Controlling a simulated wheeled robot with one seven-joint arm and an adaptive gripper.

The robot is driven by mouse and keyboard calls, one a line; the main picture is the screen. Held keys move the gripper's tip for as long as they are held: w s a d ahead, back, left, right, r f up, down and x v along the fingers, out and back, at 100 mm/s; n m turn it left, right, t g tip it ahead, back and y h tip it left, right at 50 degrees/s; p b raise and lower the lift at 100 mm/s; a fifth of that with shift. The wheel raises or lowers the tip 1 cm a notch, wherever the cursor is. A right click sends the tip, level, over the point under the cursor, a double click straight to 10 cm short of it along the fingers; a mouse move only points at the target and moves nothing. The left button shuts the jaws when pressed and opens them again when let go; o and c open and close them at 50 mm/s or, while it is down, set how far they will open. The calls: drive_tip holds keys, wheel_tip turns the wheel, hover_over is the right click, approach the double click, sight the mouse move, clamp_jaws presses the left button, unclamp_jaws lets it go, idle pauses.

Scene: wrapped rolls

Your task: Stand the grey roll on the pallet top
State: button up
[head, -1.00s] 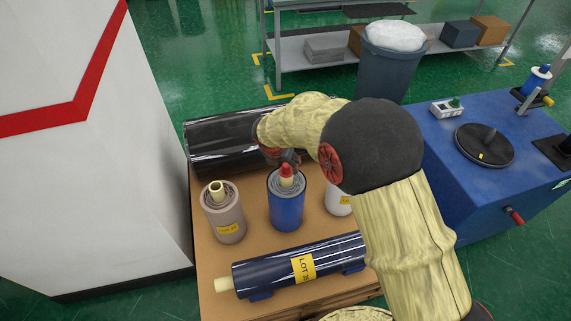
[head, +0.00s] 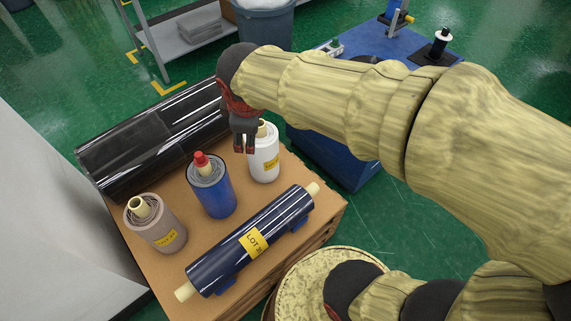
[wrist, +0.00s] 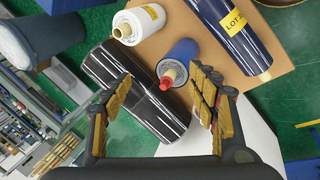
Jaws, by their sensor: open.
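A grey-brown roll (head: 157,226) with a pale core and a yellow label stands upright at the left of the brown pallet top (head: 172,266) in the head view. It is the only greyish roll I can make out on the pallet. I cannot see it in the wrist view. My gripper (head: 243,148) is open and empty, up and to the right of this roll in the head view, beside the white roll. In the wrist view my gripper's (wrist: 163,80) two fingers are spread wide with nothing between their pads.
A blue roll (head: 214,193) with a red-tipped core and a white roll (head: 264,160) stand alongside. A navy roll (head: 250,242) lies along the front; a large black wrapped roll (head: 150,142) lies at the back. A blue bench (head: 335,160) stands to the right.

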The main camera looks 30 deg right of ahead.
drive_tip(key=s+d+r+m+y, duration=0.1)
drive_tip(key=s+d+r+m, duration=0.1)
drive_tip(key=s+m, duration=0.9)
drive_tip(key=s, duration=0.4)
drive_tip(key=shift+t, duration=0.4)
